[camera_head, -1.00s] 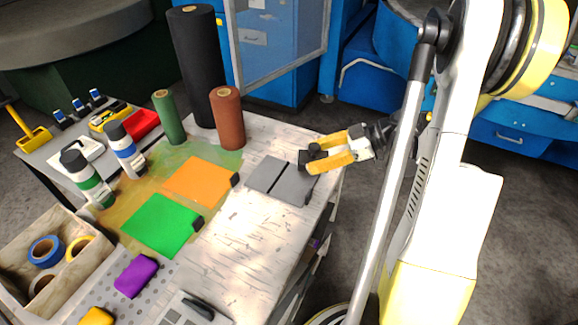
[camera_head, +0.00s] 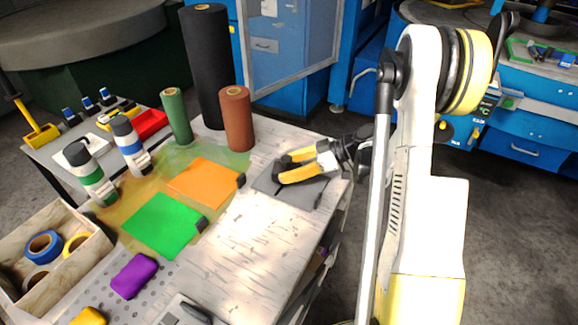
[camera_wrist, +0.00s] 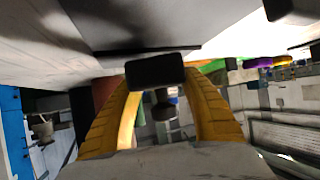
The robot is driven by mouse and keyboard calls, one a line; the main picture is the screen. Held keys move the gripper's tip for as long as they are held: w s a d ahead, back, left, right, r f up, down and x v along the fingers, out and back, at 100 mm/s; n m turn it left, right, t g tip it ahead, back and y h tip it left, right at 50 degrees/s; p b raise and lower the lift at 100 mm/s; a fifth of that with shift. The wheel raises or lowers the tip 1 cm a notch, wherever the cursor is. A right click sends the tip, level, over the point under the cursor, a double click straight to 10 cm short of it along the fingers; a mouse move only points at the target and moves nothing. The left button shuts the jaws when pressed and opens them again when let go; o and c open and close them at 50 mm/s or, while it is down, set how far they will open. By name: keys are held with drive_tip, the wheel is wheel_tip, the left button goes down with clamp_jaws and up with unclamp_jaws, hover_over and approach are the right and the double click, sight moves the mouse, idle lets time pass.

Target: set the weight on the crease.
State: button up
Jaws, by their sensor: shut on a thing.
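My gripper (camera_head: 281,169) is shut on a small black block, the weight (camera_wrist: 155,70), which sits between the yellow fingertips in the wrist view. In the head view the gripper is over the grey sheet (camera_head: 303,196) on the right side of the table. The fingers cover much of that sheet and most of its dark crease line, so I cannot tell whether the weight touches it. The wrist view shows a dark flat surface close beyond the block.
An orange sheet (camera_head: 204,182) and a green sheet (camera_head: 160,225) lie left of the grey one. Brown (camera_head: 237,120), green (camera_head: 175,117) and black (camera_head: 205,70) rolls stand behind. A purple block (camera_head: 133,276) is at front left. The table's front middle (camera_head: 245,245) is clear.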

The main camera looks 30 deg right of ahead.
drive_tip(key=shift+f, duration=0.85)
drive_tip(key=shift+f+b, duration=0.2)
drive_tip(key=shift+b, duration=0.15)
drive_tip(key=o, duration=1.4)
drive_tip(key=shift+c, duration=0.2)
